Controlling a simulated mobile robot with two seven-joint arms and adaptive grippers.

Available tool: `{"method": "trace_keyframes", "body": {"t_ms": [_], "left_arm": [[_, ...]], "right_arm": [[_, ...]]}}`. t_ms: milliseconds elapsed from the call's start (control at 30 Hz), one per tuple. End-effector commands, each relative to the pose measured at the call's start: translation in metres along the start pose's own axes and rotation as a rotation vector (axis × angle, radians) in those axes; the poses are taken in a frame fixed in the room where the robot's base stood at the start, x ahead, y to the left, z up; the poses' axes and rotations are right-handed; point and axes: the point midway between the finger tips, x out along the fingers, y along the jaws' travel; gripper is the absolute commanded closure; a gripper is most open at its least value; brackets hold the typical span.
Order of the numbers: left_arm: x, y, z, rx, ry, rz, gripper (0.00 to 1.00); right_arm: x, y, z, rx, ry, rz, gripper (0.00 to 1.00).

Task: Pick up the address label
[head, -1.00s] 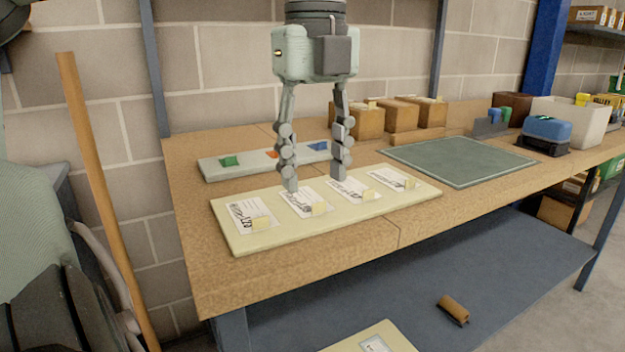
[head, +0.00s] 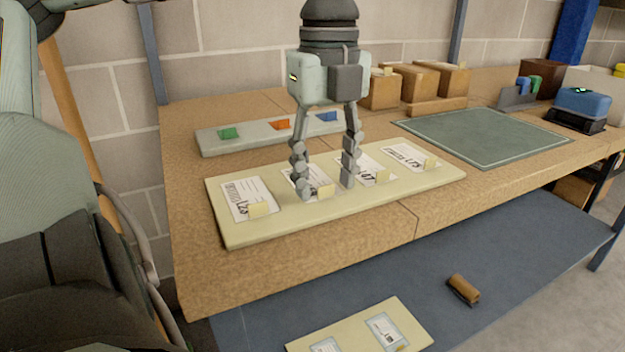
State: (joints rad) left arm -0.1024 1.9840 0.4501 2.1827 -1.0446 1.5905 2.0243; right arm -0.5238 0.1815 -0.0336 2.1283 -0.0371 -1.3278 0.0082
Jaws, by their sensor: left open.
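Several white address labels with printed text and small yellow tabs lie in a row on a cream board (head: 240,234) on the workbench. The leftmost label (head: 236,190) shows clearly, as does the far right one (head: 398,152). My left gripper (head: 327,189) points down over the board, open and empty. Its fingers stand apart around the yellow tab of the second label (head: 295,181), partly covering that label. The third label (head: 368,168) lies just right of the right finger. I cannot tell whether the fingertips touch the board. My right gripper is not in view.
A grey strip (head: 205,143) with green, orange and blue pieces lies behind the board. Brown boxes (head: 415,83) stand at the back. A green mat (head: 485,137) lies to the right, clear. On the lower shelf are another labelled board (head: 350,326) and a brown roll (head: 463,289).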

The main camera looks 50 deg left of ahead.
Motion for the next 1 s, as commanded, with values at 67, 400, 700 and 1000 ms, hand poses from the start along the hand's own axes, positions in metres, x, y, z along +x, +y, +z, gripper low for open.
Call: {"method": "trace_keyframes", "body": {"t_ms": [67, 400, 700, 1000], "left_arm": [[0.0048, 0.0004, -0.0004, 0.001, 0.001, 0.0, 0.53], [0.0053, 0.0, -0.0001, 0.0, -0.001, -0.001, 0.68], [0.0051, 0.0, 0.0, 0.0, -0.001, -0.001, 0.87], [0.0019, -0.0002, 0.0001, 0.0, -0.001, -0.001, 0.87]], "right_arm": [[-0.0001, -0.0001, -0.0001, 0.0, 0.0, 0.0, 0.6], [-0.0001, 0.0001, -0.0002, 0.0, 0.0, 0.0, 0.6], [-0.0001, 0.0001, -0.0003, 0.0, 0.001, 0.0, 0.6], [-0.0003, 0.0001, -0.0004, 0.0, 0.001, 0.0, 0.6]]}}
